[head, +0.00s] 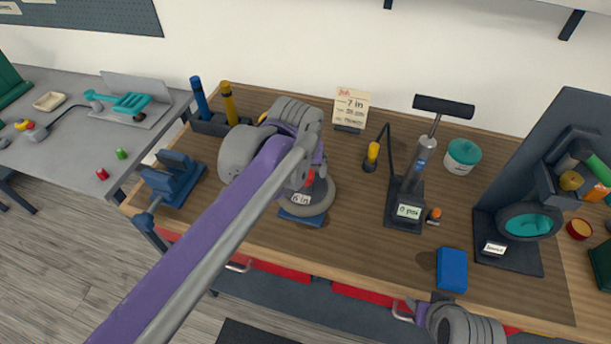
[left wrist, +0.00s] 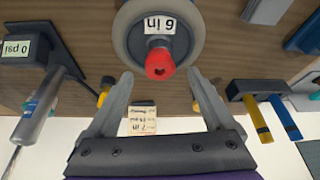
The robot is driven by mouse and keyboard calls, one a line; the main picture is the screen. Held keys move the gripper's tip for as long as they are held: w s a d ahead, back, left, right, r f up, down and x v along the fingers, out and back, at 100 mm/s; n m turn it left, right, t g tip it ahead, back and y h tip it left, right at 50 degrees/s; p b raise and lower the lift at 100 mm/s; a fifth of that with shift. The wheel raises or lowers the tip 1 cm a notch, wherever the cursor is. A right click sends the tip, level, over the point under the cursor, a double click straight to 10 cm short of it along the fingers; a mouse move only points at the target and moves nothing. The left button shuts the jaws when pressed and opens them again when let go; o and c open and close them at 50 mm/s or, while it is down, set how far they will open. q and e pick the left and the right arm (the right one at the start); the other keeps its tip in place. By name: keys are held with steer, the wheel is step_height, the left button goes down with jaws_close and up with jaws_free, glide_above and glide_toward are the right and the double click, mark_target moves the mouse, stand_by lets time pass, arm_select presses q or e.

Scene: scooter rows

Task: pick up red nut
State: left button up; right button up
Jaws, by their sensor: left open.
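The red nut (left wrist: 160,64) sits in the left wrist view at the front of a grey wheel (left wrist: 125,38) labelled "6 in". In the head view only a bit of the red nut (head: 309,179) shows beside my left wrist, above the wheel (head: 322,200). My left gripper (left wrist: 160,77) is open, one finger on each side of the nut in the wrist picture, with gaps to both; its depth from the nut is hard to tell. In the head view my wrist hides the fingers. Part of my right arm shows at the lower right; its gripper is not visible.
The wheel stands on a blue base on the wooden bench (head: 350,245). A blue vise (head: 172,180) is to the left, a pump (head: 408,190) to the right. A note card (head: 351,107) stands behind. A blue box (head: 452,269) and grey wheel stand (head: 508,255) are further right.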

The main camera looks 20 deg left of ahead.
mark_target(306, 177)
arm_select(q)
steer(key=x, duration=0.2)
steer(key=shift+w+f, duration=0.15)
steer(key=shift+f, duration=0.1)
jaws_close()
